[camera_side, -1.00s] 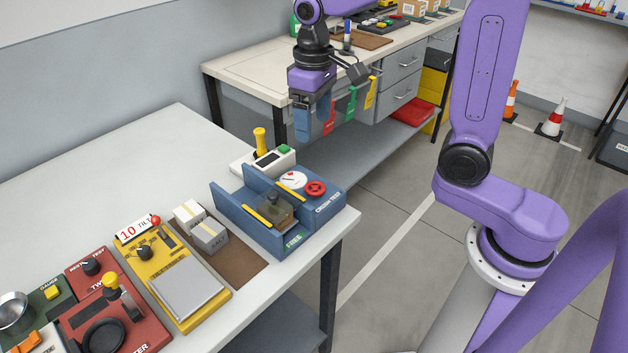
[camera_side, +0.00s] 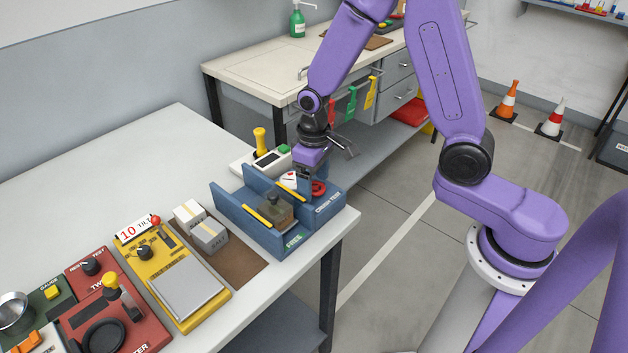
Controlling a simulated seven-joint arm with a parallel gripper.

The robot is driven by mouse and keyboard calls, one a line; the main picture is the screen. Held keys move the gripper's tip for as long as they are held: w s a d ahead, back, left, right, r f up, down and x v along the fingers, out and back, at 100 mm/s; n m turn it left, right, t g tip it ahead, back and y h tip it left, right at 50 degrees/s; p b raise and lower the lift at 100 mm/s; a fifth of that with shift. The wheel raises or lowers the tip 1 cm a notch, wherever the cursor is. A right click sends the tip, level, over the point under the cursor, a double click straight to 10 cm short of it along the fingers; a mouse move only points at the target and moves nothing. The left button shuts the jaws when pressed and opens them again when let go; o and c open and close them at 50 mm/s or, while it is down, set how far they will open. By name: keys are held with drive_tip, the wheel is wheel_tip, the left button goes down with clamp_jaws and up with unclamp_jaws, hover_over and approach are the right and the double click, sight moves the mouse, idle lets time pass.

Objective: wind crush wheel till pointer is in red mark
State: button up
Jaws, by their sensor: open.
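The blue crush tester (camera_side: 302,228) stands at the right end of the white table. Its red crush wheel (camera_side: 319,187) sits on the top right of the tester, partly hidden by my gripper. The white dial (camera_side: 288,179) is just left of my gripper and partly covered. Its pointer and red mark cannot be made out clearly. My gripper (camera_side: 309,190) points down over the tester, with its fingers at the wheel's left side. It is open; whether a finger touches the wheel cannot be told. A small block (camera_side: 277,211) sits in the tester's front channel between yellow-edged plates.
Behind the tester is a white device with a yellow handle (camera_side: 260,140). Two small boxes (camera_side: 209,236), a yellow tilt device (camera_side: 175,280) and a red device (camera_side: 100,310) stand to the left. The table's back left is clear.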

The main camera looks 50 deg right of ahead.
sight(314, 186)
drive_tip(key=shift+f, duration=0.25)
drive_tip(key=c, duration=1)
drive_tip(key=shift+m, duration=1.4)
drive_tip(key=shift+c, duration=0.2)
drive_tip(key=o, duration=1)
drive_tip(key=shift+o, duration=0.2)
drive_tip(key=shift+r, duration=0.15)
wheel_tip(314, 186, up, 17)
